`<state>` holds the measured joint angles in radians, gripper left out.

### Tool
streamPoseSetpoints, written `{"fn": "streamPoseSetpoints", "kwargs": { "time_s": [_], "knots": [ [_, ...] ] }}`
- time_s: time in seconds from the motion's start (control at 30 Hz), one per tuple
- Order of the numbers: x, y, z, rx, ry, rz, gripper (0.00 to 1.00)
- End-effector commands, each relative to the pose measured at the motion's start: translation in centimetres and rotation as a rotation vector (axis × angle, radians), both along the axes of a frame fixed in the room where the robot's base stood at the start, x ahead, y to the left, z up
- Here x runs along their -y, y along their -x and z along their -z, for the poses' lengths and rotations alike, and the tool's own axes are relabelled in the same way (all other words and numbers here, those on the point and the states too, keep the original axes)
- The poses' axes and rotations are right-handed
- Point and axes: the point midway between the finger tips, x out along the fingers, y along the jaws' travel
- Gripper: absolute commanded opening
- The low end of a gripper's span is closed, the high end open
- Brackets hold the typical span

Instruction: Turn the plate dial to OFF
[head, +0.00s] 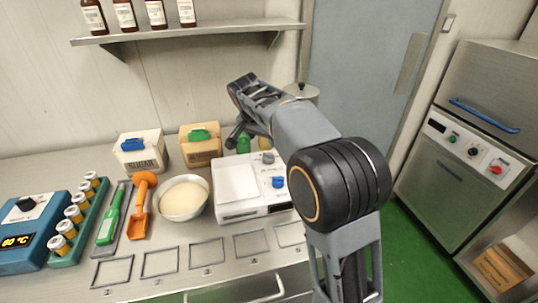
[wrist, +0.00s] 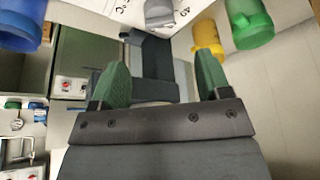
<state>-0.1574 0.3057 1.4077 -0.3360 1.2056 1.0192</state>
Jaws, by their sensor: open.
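The white hotplate unit (head: 240,190) sits on the steel bench. A grey dial (head: 268,157) and a blue dial (head: 278,182) are on its right side. My gripper (head: 238,135) hangs behind the unit's back edge, apart from both dials, partly hidden by my arm. In the wrist view its green fingers (wrist: 163,82) are open, with nothing between them. A grey knob (wrist: 158,12) beside printed °C marks shows beyond the fingers, at the top edge. The dial pointers are too small to read.
A green container (wrist: 249,22) and a yellow one (wrist: 207,36) stand close to the right finger. A blue rounded thing (wrist: 20,25) is at upper left. A bowl of white contents (head: 183,198) stands left of the unit. Labelled frames (head: 207,254) lie in front.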

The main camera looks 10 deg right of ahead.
Motion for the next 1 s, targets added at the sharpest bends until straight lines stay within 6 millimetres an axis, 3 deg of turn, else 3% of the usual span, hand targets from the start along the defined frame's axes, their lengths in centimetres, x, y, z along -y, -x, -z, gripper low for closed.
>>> {"fn": "streamPoseSetpoints", "kwargs": {
  "time_s": [0.2,0.5,1.0],
  "knots": [
    [1.2,-1.1,4.1,-0.005,0.001,0.000,0.70],
    [2.3,-2.3,8.1,-0.003,0.000,-0.001,0.70],
    [2.7,-2.7,9.4,-0.001,-0.001,-0.002,0.70]
  ]
}}
